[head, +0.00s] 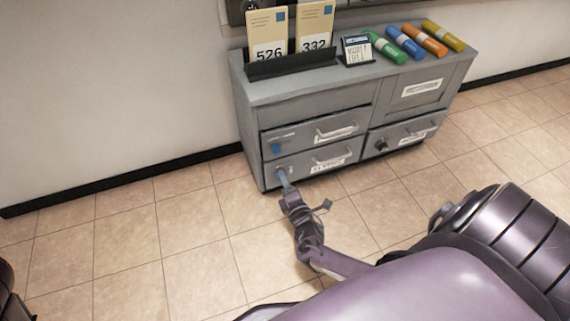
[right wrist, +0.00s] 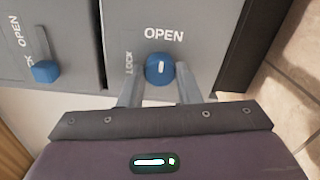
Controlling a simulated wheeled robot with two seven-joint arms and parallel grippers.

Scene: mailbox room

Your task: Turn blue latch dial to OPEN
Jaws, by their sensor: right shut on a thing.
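A blue latch dial (right wrist: 160,69) sits on the lower left drawer front (head: 308,161). The fingers of my right gripper (right wrist: 159,90) are on either side of it, shut on it. In the right wrist view its white mark stands upright, pointing toward the word OPEN (right wrist: 164,35). The word LOCK (right wrist: 129,62) is to its left, partly behind a finger. In the head view my right gripper (head: 284,180) reaches the cabinet's lower left and hides most of this dial. A second blue dial (right wrist: 46,71) is on the drawer above (head: 277,149). My left gripper is not in view.
The grey cabinet (head: 350,90) stands against the wall. Drawer handles (head: 337,132) stick out, and a black knob (head: 381,145) is on the right drawer. The tiled floor in front is clear.

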